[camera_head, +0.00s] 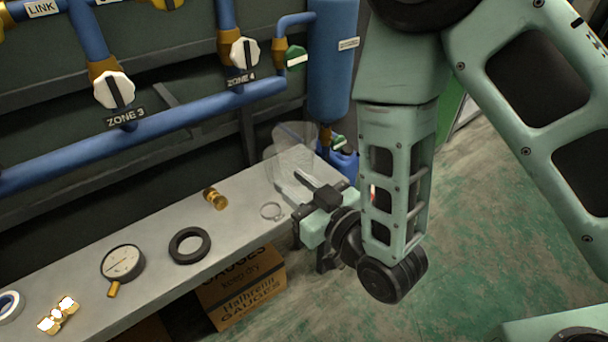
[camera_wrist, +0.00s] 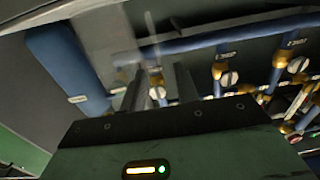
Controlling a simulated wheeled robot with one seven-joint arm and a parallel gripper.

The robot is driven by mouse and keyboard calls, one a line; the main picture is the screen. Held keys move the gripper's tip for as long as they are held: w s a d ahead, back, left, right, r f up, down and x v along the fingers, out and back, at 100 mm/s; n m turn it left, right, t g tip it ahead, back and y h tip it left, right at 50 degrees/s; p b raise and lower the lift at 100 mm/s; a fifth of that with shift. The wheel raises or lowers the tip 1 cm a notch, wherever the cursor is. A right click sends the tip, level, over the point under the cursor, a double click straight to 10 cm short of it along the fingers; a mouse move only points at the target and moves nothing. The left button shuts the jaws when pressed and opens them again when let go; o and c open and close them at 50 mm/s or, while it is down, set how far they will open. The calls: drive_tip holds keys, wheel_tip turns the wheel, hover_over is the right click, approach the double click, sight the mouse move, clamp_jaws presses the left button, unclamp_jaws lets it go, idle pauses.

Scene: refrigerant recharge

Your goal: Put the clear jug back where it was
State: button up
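The clear jug (camera_head: 286,150) is a see-through vessel at the far right end of the grey bench (camera_head: 150,235). It looks slightly tilted, and its faint outline makes its base hard to see. My gripper (camera_head: 294,190) reaches in from the right, with its dark fingers at the jug. In the wrist view, the two fingers (camera_wrist: 160,88) stand a little apart, with the faint clear jug (camera_wrist: 150,48) between and beyond them. The fingers appear closed on part of the jug; the exact contact is blurred. I cannot tell whether the jug touches the bench.
A thin ring (camera_head: 271,211), brass fitting (camera_head: 214,198), black ring (camera_head: 189,245) and pressure gauge (camera_head: 122,263) lie on the bench. Blue pipes (camera_head: 180,115) with valves run behind. A cardboard box (camera_head: 245,290) sits below.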

drive_tip(key=shift+p+v, duration=1.15)
drive_tip(key=shift+p, duration=0.25)
drive_tip(key=s+d+r+g+h, duration=0.4)
drive_tip(key=s+d+g+h, duration=0.1)
drive_tip(key=s+g, duration=0.2)
drive_tip(key=s+d+r+g+h, duration=0.5)
drive_tip(key=s+d+g, duration=0.1)
drive_tip(key=s, duration=0.3)
drive_tip(key=shift+r+g, duration=0.3)
drive_tip(key=shift+g, duration=0.5)
drive_tip(key=shift+r, duration=0.1)
